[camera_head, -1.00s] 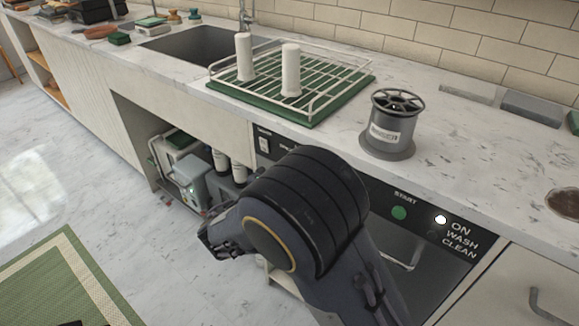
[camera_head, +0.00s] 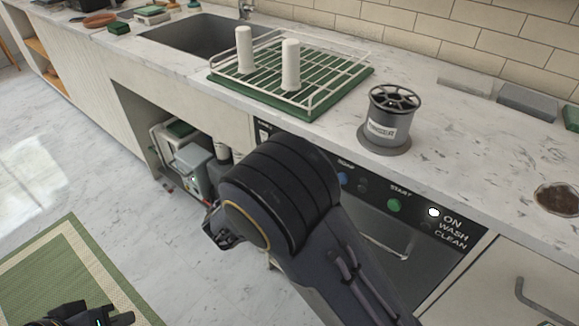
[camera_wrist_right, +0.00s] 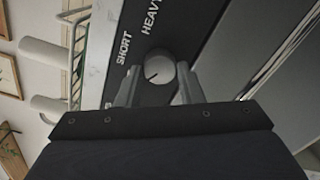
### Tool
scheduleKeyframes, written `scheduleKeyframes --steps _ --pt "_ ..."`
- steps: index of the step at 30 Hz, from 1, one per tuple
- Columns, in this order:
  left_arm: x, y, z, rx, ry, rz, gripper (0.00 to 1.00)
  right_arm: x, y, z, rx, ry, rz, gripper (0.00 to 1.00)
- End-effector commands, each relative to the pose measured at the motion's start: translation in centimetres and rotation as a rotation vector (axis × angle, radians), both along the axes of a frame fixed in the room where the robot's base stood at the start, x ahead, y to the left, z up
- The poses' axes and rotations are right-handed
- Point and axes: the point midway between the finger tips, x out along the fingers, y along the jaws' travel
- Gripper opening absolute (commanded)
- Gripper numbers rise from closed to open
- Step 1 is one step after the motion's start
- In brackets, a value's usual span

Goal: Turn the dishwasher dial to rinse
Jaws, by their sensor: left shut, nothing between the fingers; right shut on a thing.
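The dishwasher's black control panel (camera_head: 416,210) runs under the counter edge in the head view, with a green START button and ON, WASH and CLEAN labels. My right arm covers its left part and hides the dial there. In the right wrist view the round grey dial (camera_wrist_right: 160,70) sits between the fingertips of my right gripper (camera_wrist_right: 157,82), which is shut on it. A dark line on the dial's face slants. SHORT and HEAVY labels show beside it; I see no rinse label. My left gripper (camera_head: 118,319) is shut and empty, low at the left, partly cut off.
A dish rack (camera_head: 345,88) with two white cylinders stands on the counter. A grey spool-like holder (camera_head: 384,128) stands to its right. A sink (camera_head: 205,36) is behind. Below the counter is an open bay with grey equipment (camera_head: 192,165). A green mat (camera_head: 60,268) lies on the floor.

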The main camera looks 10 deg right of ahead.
Motion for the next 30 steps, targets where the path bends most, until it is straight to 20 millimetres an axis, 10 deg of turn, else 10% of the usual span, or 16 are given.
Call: scheduleKeyframes --steps 4,5,9,30 --pt "0.0 0.0 0.0 0.000 0.000 0.000 0.00 0.0 0.0 -0.1 0.000 0.005 0.001 0.11" --pt "0.0 0.0 0.0 0.000 0.000 0.000 0.00 0.0 0.0 -0.1 0.000 0.005 0.001 0.38" --pt "0.0 0.0 0.0 0.000 0.000 0.000 0.00 0.0 0.0 -0.1 -0.001 0.003 0.000 0.56" --pt "0.0 0.0 0.3 0.000 0.000 0.000 0.00 -3.7 4.9 0.0 -0.001 0.002 0.004 0.56"
